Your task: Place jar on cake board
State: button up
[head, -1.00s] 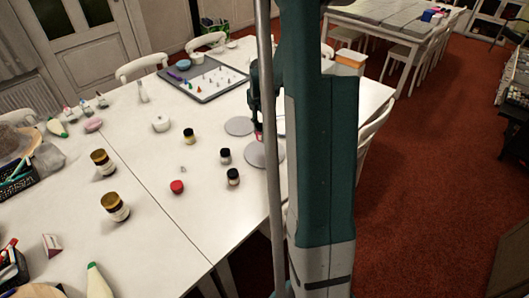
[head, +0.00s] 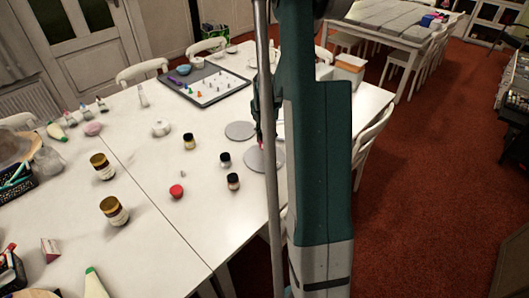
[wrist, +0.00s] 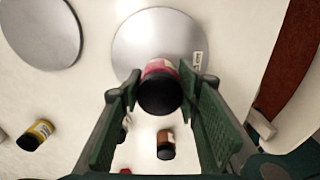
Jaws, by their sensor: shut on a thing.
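My gripper (wrist: 159,78) is shut on a jar (wrist: 160,96) with a dark lid and a pink-red label. In the wrist view the jar overlaps the near edge of a round grey cake board (wrist: 150,35), which has a small white tag. I cannot tell whether the jar touches the board. In the head view my gripper (head: 259,138) is thin and partly hidden by my arm and pole. A small pink-red patch of the jar (head: 260,147) shows at the far side of the cake board (head: 256,164).
Another grey disc (head: 240,130) lies farther back. Dark-lidded jars (head: 233,181) (head: 225,160), a yellow-labelled jar (head: 189,141) and a red-lidded pot (head: 176,191) stand left of the board. A grey tray (head: 205,83) with small pieces lies at the back. White table is clear between them.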

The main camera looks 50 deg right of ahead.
aim_at(264, 135)
jog(key=shift+f, duration=1.25)
jog(key=shift+f+b, duration=0.4)
jog(key=shift+f, duration=1.45)
jog(key=shift+f, duration=0.2)
jog(key=o, duration=1)
jog(key=shift+r, duration=0.25)
jog(key=shift+r+p, duration=0.85)
jog(key=shift+r, duration=5.1)
